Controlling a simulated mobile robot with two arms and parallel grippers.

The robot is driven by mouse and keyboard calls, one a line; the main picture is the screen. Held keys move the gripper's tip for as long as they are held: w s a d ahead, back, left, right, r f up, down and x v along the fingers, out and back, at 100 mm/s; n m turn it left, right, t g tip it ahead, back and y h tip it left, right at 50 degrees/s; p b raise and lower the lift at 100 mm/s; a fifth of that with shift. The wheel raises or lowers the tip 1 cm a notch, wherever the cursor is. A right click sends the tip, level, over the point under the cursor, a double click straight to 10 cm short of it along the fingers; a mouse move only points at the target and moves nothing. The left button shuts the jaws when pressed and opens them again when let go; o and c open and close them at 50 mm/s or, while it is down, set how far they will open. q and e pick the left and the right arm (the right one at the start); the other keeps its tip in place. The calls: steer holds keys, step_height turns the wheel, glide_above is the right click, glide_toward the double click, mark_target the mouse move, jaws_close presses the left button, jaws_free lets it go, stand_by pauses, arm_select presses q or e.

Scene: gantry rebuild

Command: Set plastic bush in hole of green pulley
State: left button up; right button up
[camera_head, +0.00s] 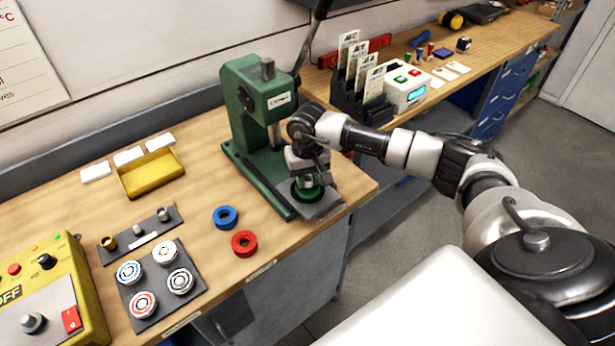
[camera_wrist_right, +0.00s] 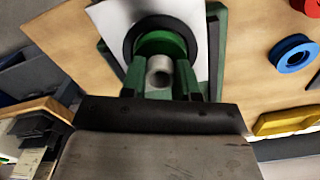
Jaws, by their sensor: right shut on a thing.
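My right gripper (camera_head: 308,180) is over the base of the green arbor press. In the right wrist view, its two fingers (camera_wrist_right: 160,82) are shut on a pale grey hollow bush (camera_wrist_right: 160,70). The green pulley (camera_wrist_right: 160,42) sits within a dark ring on a light plate at the press base. The bush shows in front of the pulley's near part and hides its hole. I cannot tell whether the bush touches the pulley. My left gripper is not in view.
The green press (camera_head: 250,110) stands close beside my right gripper. A blue pulley (camera_head: 225,217) and a red pulley (camera_head: 244,243) lie left of it. A bush holder (camera_head: 140,236), a dark tray of round parts (camera_head: 150,318) and a yellow bin (camera_head: 150,174) are further left.

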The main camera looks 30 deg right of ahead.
stand_by(0.3)
steer(key=o, duration=1)
steer(key=shift+f, duration=0.1)
steer(key=shift+c, duration=0.2)
step_height(320, 180, up, 11)
steer(key=b, duration=0.3)
